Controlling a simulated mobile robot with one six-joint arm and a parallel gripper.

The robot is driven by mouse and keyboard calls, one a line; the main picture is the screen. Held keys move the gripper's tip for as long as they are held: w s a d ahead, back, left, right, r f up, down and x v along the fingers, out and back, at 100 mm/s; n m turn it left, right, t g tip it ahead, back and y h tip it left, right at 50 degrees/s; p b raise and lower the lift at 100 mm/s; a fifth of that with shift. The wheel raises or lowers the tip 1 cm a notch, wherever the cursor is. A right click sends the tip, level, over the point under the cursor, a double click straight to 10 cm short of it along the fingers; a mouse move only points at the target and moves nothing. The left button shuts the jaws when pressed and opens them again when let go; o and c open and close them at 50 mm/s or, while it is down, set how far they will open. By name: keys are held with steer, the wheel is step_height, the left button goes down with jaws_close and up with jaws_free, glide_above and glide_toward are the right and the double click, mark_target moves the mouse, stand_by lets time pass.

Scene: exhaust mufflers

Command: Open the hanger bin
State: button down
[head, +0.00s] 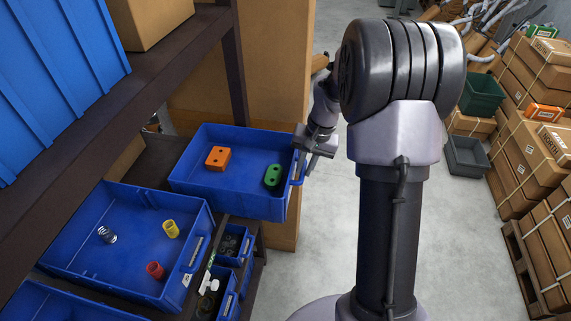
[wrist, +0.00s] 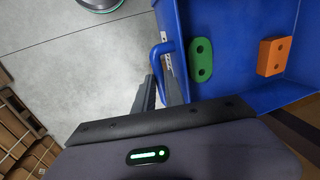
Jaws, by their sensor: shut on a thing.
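The hanger bin (head: 228,200) is a blue open-topped bin on the shelf, holding an orange hanger block (head: 218,158) and a green hanger block (head: 272,176). It stands out from the shelf toward the aisle. Its blue bar handle (wrist: 155,62) is on the front wall. My gripper (head: 302,165) is at that front wall, shut on the handle. In the wrist view the two dark fingers of my gripper (wrist: 160,82) meet the handle's near end; the exact contact is partly hidden. The green block (wrist: 201,60) and orange block (wrist: 272,57) lie flat inside, apart.
A second blue bin (head: 92,270) with a spring, a yellow part and a red part is nearer on the shelf. Small blue bins (head: 226,276) and a bottle are below. Dark shelf posts rise behind. Stacked cartons (head: 545,150) stand right; the grey floor (head: 470,240) between is clear.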

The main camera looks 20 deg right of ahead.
steer(key=shift+s+d, duration=0.65)
steer(key=shift+d, duration=0.35)
steer(key=c, duration=1.7)
jaws_free()
step_height(320, 180, up, 17)
steer(key=s+d+p, duration=0.2)
steer(key=p, duration=0.1)
steer(key=shift+d, duration=0.35)
